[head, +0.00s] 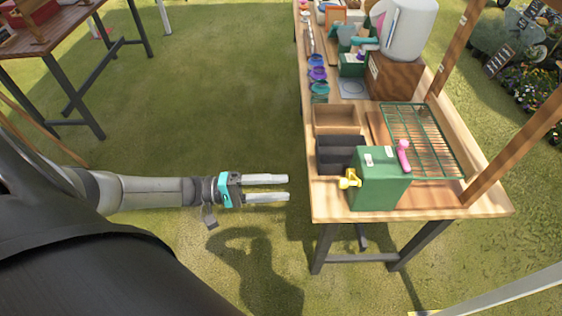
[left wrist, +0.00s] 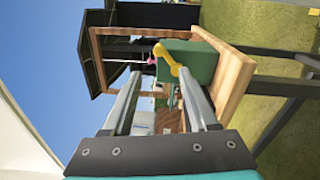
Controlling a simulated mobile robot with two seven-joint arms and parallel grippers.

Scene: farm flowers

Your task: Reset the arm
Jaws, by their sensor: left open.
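My left arm reaches in from the left in the head view. Its gripper (head: 288,188) is open and empty, held over the grass just left of the wooden table (head: 440,205). The two pale fingers are parallel with a gap between them and point at the table. In the left wrist view the open fingers (left wrist: 158,85) frame the table edge, and the picture is turned sideways. My right gripper is not in view.
A green box (head: 380,185) with a yellow handle (head: 349,180) and a pink handle (head: 404,154) stands at the table's near end. A green wire rack (head: 425,140) and a wooden tray (head: 336,119) lie behind it. Open grass (head: 220,80) lies left of the table.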

